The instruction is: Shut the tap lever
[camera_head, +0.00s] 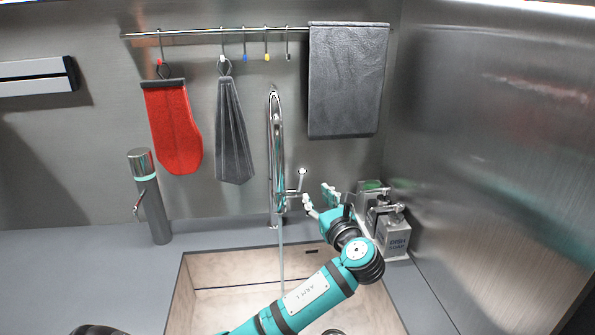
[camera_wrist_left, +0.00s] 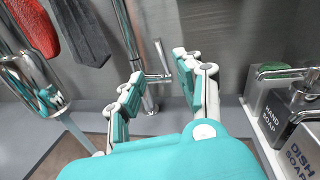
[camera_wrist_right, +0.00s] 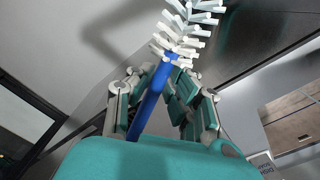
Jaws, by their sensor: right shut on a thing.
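The chrome tap (camera_head: 276,140) stands behind the sink, and a thin stream of water (camera_head: 281,258) falls from it. Its lever (camera_head: 301,180) sticks up on the right side of the tap. In the right wrist view my right gripper (camera_wrist_right: 158,98) is shut on the blue handle of a white-bristled brush (camera_wrist_right: 148,106).
Soap dispensers (camera_head: 393,236) stand right of my left gripper, close to the steel side wall. A teal-banded cylinder (camera_head: 152,200) stands left of the sink (camera_head: 184,285). A red mitt (camera_head: 173,125), grey cloth (camera_head: 233,130) and grey towel (camera_head: 346,80) hang above.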

